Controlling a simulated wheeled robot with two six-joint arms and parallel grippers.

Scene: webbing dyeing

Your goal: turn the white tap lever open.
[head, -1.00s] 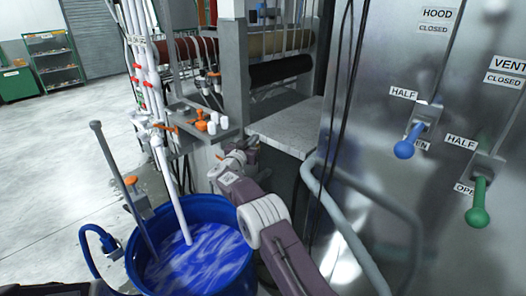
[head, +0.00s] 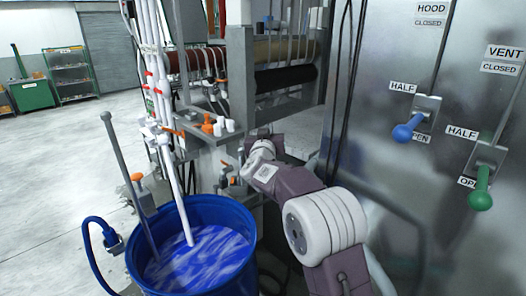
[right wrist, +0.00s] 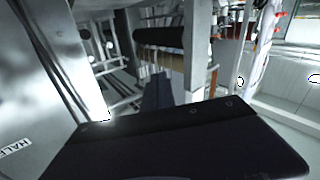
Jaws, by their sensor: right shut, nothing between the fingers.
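A white tap fitting (head: 150,130) sits on the upright white pipes in the head view, above the blue drum (head: 202,204). A short white arm on it looks like the lever, but its exact setting is too small to tell. A white spout pipe (head: 181,195) runs down into the drum's swirled blue liquid. My right gripper (head: 260,135) is at the far end of my purple and white arm, right of the fitting and apart from it. It is shut and empty; its tips are hard to make out. Its dark body fills the bottom of the right wrist view. My left gripper is not visible.
A ledge (head: 196,130) with orange and white knobs lies between the fitting and my right gripper. Orange-handled valves (head: 230,181) are below it. A grey rod (head: 127,170) leans in the drum. A metal panel with blue (head: 403,132) and green (head: 480,200) levers stands right.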

